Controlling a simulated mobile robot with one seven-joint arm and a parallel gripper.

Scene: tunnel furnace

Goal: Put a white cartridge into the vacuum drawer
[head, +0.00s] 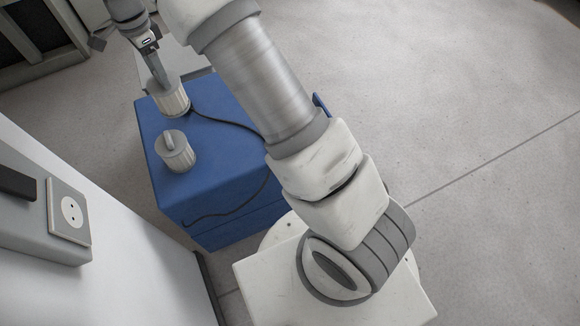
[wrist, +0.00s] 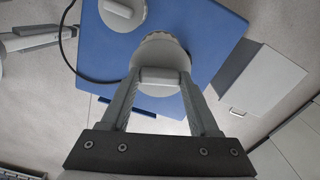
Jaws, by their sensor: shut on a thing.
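Two white, ribbed, round cartridges with a raised grip on top are at the blue box. My gripper (head: 160,82) comes down from above on the far one (head: 174,102), its fingers shut on the top grip. In the wrist view this held cartridge (wrist: 163,51) sits between the fingertips (wrist: 160,77). It looks upright; I cannot tell whether it rests on the box or hangs just above it. The other cartridge (head: 176,154) stands on the box nearer the head camera, and also shows in the wrist view (wrist: 122,10). I cannot identify the vacuum drawer for certain.
The blue box (head: 225,185) has a black cable (head: 240,125) across its top. A pale cabinet with a handle (wrist: 265,75) stands beside it in the wrist view. A white housing with a socket panel (head: 72,212) is at left. Floor at right (head: 480,120) is clear.

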